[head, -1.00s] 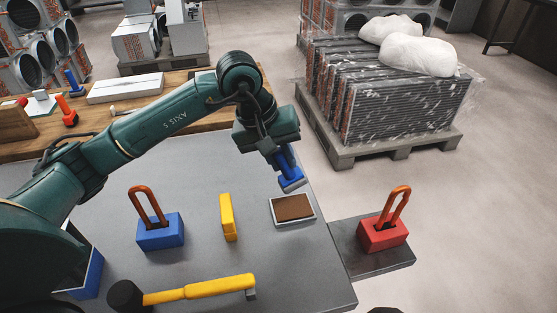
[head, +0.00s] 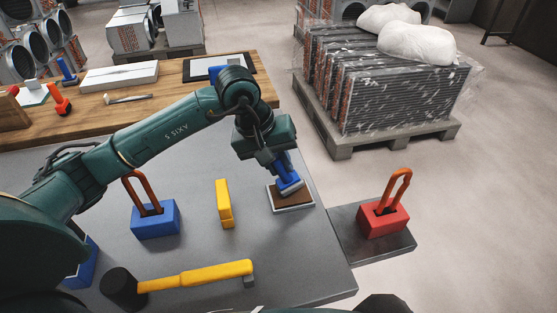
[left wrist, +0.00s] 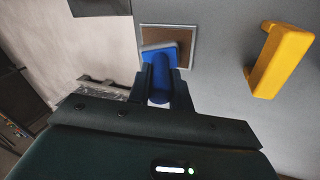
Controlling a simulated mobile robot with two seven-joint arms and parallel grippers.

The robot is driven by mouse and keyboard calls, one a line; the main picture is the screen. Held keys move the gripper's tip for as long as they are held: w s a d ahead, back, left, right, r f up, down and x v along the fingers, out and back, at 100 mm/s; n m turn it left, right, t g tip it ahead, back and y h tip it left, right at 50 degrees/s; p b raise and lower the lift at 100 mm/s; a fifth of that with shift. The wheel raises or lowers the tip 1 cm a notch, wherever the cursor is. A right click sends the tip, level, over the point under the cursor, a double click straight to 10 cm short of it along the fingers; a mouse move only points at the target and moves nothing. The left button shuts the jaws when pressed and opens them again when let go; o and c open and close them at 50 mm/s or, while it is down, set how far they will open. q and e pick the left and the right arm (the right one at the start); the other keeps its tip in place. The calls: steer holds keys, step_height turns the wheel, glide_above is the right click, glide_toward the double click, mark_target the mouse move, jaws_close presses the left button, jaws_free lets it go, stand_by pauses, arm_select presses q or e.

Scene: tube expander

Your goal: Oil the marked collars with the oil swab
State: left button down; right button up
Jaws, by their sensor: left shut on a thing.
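The oil swab (head: 291,186) is blue with a flat head. In the left wrist view the swab (left wrist: 161,75) covers the lower part of the tray's brown pad (left wrist: 167,38). An orange U-shaped tube stands in a blue block (head: 155,218), and another in a red block (head: 383,217). I cannot make out any marked collars. My right gripper is not in view.
A yellow upright piece (head: 224,203) stands between the blue block and the tray. The red block rests on a dark plate (head: 345,222) beyond the grey table's right edge. A wooden bench (head: 130,115) is behind.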

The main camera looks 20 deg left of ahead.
arm_select(q)
steer(key=shift+f+b, duration=0.5)
steer(key=shift+b, duration=0.05)
stand_by(0.9)
steer(key=shift+f+b, duration=0.1)
steer(key=shift+b, duration=0.35)
stand_by(1.7)
steer(key=shift+r+p, duration=1.55)
steer(key=shift+r, duration=2)
